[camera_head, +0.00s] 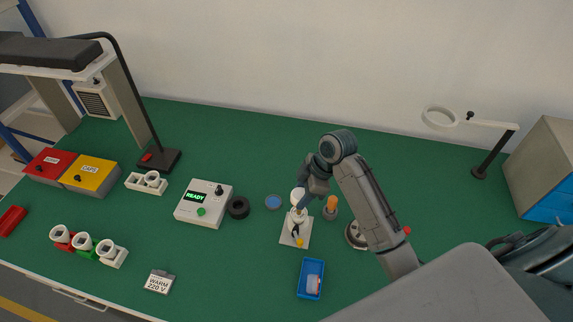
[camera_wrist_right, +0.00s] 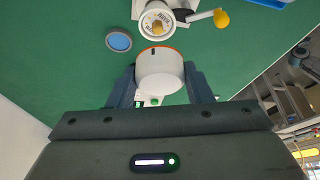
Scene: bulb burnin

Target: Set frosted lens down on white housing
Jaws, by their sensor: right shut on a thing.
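My right gripper (camera_head: 300,200) is shut on the frosted lens, a white rounded cup (camera_wrist_right: 160,76) with an orange rim and a small dark mark, held between both fingers in the wrist view. In the head view the lens (camera_head: 297,193) is partly hidden by the fingers. The white housing (camera_wrist_right: 158,21), round and open with a pale inside, stands on a white base plate (camera_head: 294,238) with a yellow-knobbed lever. The lens is close to the housing and appears apart from it in the wrist view; the exact gap is unclear. My left gripper is out of view.
A blue round dish (camera_head: 273,202) and an orange-topped holder (camera_head: 331,208) flank the base plate. A blue tray (camera_head: 311,279) lies in front. A black ring (camera_head: 238,208) and the READY box (camera_head: 203,204) stand left. Green table is bare between them.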

